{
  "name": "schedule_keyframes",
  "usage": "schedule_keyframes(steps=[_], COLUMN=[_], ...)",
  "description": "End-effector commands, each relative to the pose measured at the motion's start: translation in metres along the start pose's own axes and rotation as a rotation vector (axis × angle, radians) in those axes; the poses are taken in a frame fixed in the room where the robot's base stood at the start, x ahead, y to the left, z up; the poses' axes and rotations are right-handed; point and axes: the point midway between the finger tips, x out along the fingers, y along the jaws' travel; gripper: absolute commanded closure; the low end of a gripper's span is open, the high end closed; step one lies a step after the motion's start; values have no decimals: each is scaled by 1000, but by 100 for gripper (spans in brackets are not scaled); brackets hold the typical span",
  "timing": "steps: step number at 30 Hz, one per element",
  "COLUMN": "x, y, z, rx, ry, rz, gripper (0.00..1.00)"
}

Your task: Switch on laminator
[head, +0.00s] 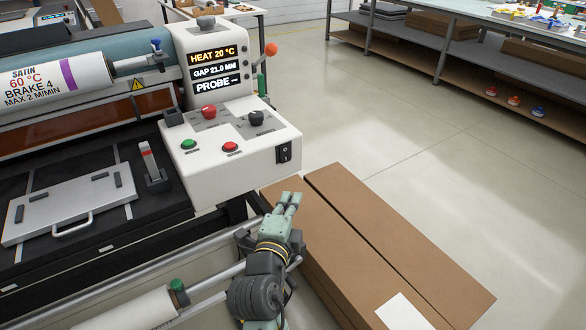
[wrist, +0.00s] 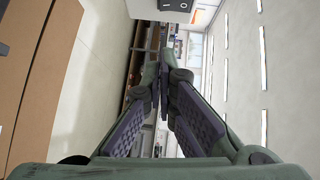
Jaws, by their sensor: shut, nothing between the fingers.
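The laminator's white control box (head: 232,145) is in the middle of the head view. Its black power rocker switch (head: 284,152) is on the front face at the right, with its marked side facing me. In the wrist view, my gripper (wrist: 160,75) points towards the white box edge at the top, where a dark switch (wrist: 176,5) partly shows.
A green button (head: 188,144), red buttons and black knob (head: 256,118) sit on the box top. Cardboard boxes (head: 400,245) lie on the floor at right. A roller bar (head: 215,272) runs below my gripper. A grey shelf table (head: 450,40) stands behind, across clear floor.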

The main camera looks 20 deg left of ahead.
Motion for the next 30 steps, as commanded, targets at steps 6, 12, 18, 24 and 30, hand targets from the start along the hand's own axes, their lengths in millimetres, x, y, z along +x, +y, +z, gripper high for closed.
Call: schedule_keyframes(steps=[6,12,18,24,30], x=[6,15,23,43,87], y=[4,7,7,2,-4], z=[1,2,1,0,0], rx=[5,9,8,2,-2], ry=[6,10,7,1,0], rz=[-3,-4,-4,-2,2], gripper=[100,100,100,100,100])
